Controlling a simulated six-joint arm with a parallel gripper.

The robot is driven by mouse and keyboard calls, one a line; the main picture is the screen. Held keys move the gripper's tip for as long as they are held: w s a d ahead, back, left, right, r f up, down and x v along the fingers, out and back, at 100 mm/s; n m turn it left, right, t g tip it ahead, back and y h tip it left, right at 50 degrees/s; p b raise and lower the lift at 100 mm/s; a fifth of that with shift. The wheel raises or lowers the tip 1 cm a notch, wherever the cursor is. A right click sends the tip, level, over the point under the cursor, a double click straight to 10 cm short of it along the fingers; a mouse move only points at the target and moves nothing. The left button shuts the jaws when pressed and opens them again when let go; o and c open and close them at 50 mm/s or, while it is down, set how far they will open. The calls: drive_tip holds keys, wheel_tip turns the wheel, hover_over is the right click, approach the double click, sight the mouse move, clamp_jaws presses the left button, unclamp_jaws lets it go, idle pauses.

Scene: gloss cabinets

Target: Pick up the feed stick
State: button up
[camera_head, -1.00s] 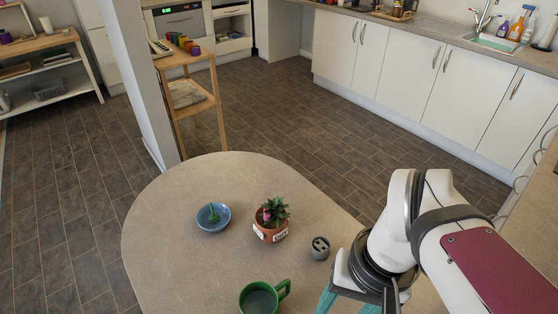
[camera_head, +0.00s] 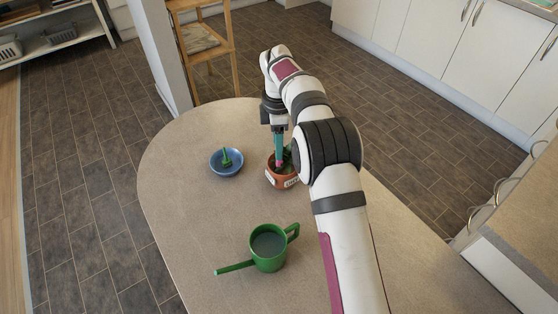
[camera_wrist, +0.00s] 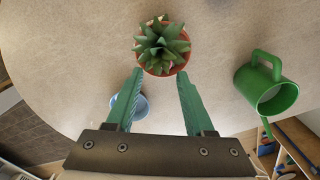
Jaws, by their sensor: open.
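A terracotta pot (camera_head: 271,180) with a spiky green plant (camera_wrist: 160,44) stands on the table. A small pink piece (camera_head: 280,164), which may be the top of the feed stick, shows at the pot by my fingertips. I cannot make out a stick in the wrist view. My gripper (camera_head: 279,160) points down over the pot with its teal fingers. In the wrist view its fingers (camera_wrist: 160,74) are spread wide with nothing between them, and the plant lies just beyond the tips. My arm hides part of the plant in the head view.
A blue dish (camera_head: 214,169) with a small green tool (camera_head: 227,158) stands left of the pot. A green watering can (camera_head: 268,262) stands nearer, its spout pointing left. The table (camera_head: 185,225) is clear between them. A wooden shelf (camera_head: 202,50) stands beyond the table.

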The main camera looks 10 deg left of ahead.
sight(277, 169)
wheel_tip(277, 169, down, 6)
drive_tip(key=shift+s+d+f, duration=0.1)
drive_tip(key=shift+s+d, duration=0.05)
clamp_jaws()
idle(0.4)
